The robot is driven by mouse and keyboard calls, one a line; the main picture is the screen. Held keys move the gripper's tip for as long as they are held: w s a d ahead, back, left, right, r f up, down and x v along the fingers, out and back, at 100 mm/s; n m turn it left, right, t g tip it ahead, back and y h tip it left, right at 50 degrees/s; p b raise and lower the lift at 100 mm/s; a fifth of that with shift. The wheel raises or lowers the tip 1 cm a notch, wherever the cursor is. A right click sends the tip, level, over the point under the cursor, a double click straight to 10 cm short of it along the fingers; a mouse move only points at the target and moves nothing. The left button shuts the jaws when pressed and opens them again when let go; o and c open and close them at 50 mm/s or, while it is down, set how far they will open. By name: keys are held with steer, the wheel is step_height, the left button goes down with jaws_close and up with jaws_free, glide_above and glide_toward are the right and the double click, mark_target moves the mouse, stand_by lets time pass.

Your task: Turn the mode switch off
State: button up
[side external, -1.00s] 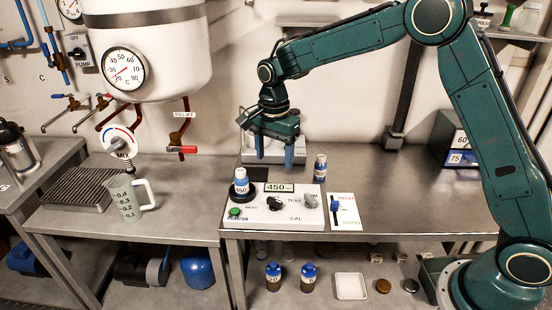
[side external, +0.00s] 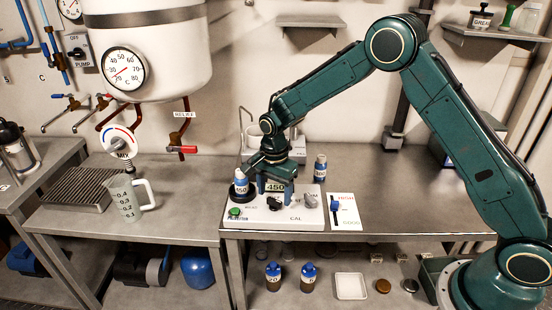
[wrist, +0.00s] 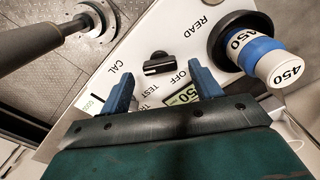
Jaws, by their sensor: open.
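The mode switch is a black knob (side external: 275,203) on the white instrument panel (side external: 262,219), also seen in the wrist view (wrist: 165,63). READ, OFF, TEST and CAL are printed around it. In the wrist view its pale mark lies towards the CAL side, away from the OFF label (wrist: 180,73). My gripper (side external: 275,195) is open and empty, its blue fingers spread above and just behind the knob. In the wrist view the fingertips (wrist: 160,85) stand either side of the knob, short of it. I see no contact.
Another bottle (side external: 320,168) stands behind. The bench to the right is clear.

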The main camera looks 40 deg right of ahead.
steer(key=shift+f, duration=0.95)
steer(key=shift+c, duration=0.4)
steer(key=c, duration=0.9)
